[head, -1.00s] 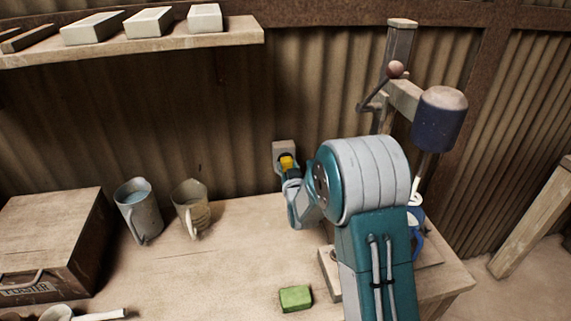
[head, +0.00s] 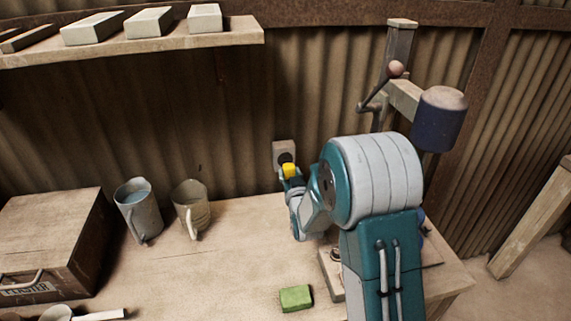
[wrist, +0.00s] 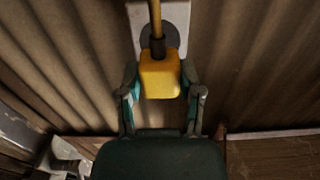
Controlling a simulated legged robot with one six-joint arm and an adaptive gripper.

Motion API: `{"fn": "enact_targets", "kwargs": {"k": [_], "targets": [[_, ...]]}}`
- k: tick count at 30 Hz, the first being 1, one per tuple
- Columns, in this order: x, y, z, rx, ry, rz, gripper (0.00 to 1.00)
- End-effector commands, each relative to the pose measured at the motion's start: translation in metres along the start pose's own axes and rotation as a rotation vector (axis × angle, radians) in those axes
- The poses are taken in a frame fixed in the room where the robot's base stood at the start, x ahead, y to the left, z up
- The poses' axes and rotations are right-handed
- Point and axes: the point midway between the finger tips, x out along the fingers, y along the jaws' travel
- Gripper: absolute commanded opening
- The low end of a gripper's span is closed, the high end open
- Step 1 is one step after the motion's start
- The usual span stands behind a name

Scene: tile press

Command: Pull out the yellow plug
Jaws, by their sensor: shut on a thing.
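The yellow plug (head: 290,170) is held between the fingertips of my gripper (head: 292,179). In the head view it stands out in front of the wall socket (head: 279,147), whose dark round face now shows above and left of it. In the wrist view the plug (wrist: 160,78) sits between both fingers, with a dark collar and a brownish cord (wrist: 155,18) running up from it. The socket (wrist: 177,15) is behind it there. The plug looks apart from the socket, but its prongs are hidden.
Two jugs (head: 139,211) (head: 190,207) stand on the bench left of my arm. A green block (head: 296,298) lies near the front. A lever press with a dark cylinder (head: 439,119) stands right, partly behind my arm. A wooden shelf (head: 230,32) hangs upper left.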

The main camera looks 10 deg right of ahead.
Motion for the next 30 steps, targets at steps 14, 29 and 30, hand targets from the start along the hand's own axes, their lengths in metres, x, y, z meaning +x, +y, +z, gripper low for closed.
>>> {"fn": "enact_targets", "kwargs": {"k": [14, 29, 30], "targets": [[-0.016, 0.000, 0.000, 0.000, 0.001, 0.000, 0.00], [-0.019, 0.000, 0.000, 0.000, 0.000, 0.000, 0.00], [-0.019, 0.000, 0.000, 0.000, 0.001, 0.000, 0.00]]}}
